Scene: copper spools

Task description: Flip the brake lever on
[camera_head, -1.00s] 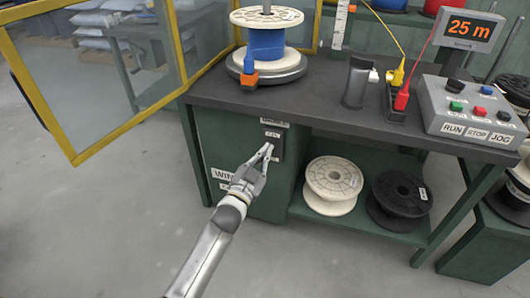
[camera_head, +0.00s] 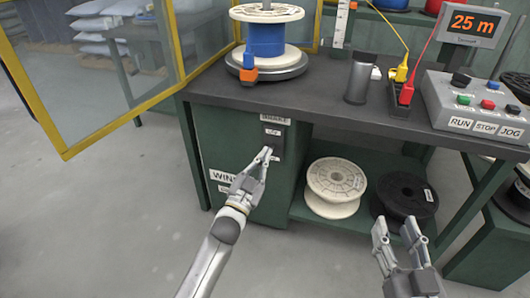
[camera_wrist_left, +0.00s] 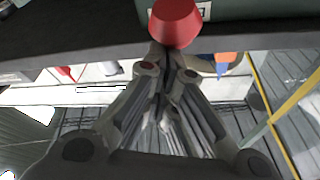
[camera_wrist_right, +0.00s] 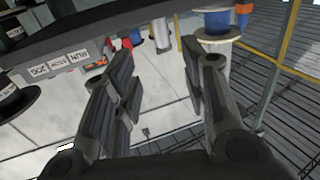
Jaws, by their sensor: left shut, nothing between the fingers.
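The brake panel (camera_head: 272,138) is a dark plate on the front of the green cabinet, under a BRAKE label (camera_head: 275,119). The lever itself is too small to make out in the head view. My left gripper (camera_head: 266,153) is shut and empty, with its tips in front of the panel's lower part. In the left wrist view a red knob (camera_wrist_left: 175,22), perhaps the lever's end, appears just beyond the closed fingertips (camera_wrist_left: 165,68). Whether they touch cannot be told. My right gripper (camera_head: 396,228) is open and empty; its spread fingers show in the right wrist view (camera_wrist_right: 157,52).
The dark tabletop (camera_head: 330,115) overhangs the panel. On it stand a blue spool (camera_head: 265,40) and a RUN/STOP/JOG control box (camera_head: 478,102). White (camera_head: 335,187) and black (camera_head: 404,201) spools lie on the lower shelf. A yellow-framed guard (camera_head: 100,138) stands open at left.

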